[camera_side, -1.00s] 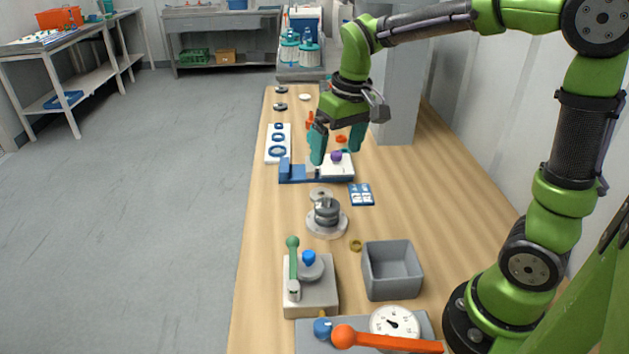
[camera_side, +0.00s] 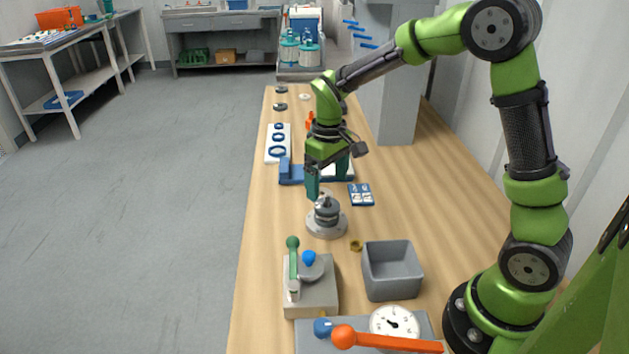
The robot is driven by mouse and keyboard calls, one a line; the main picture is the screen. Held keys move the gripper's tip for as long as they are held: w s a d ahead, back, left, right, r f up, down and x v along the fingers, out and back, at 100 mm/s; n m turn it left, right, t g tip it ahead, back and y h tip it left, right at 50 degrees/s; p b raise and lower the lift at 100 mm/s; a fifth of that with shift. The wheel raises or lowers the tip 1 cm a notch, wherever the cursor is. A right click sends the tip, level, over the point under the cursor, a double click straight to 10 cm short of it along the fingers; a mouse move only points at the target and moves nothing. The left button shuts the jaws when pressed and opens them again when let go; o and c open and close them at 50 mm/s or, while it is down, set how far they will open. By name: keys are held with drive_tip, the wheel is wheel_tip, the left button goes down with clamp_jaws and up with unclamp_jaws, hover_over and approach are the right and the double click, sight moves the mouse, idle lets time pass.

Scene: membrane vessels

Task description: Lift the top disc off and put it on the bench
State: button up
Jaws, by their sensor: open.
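A stack of grey metal discs (camera_side: 327,213) stands on a round, pale base (camera_side: 326,228) near the middle of the wooden bench (camera_side: 420,190). A small pin or knob shows at the top of the stack. My gripper (camera_side: 326,186) points down just above and behind the stack, with its teal fingers apart. Nothing shows between the fingers. I cannot tell whether a finger touches the stack. The gripper hides part of the blue fixture behind it.
A blue-and-white card (camera_side: 361,194) lies right of the stack. In front are a brass ring (camera_side: 356,246), a grey open bin (camera_side: 392,271) and a block with a green lever (camera_side: 310,287). A blue fixture (camera_side: 290,173) stands behind. Bare bench lies to the right.

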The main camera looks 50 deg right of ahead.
sight(327, 194)
wheel_tip(327, 194, down, 6)
drive_tip(key=shift+s+r, duration=0.1)
drive_tip(key=shift+r, duration=0.05)
drive_tip(key=shift+c, duration=0.3)
drive_tip(key=c, duration=1.1)
wheel_tip(327, 194, up, 13)
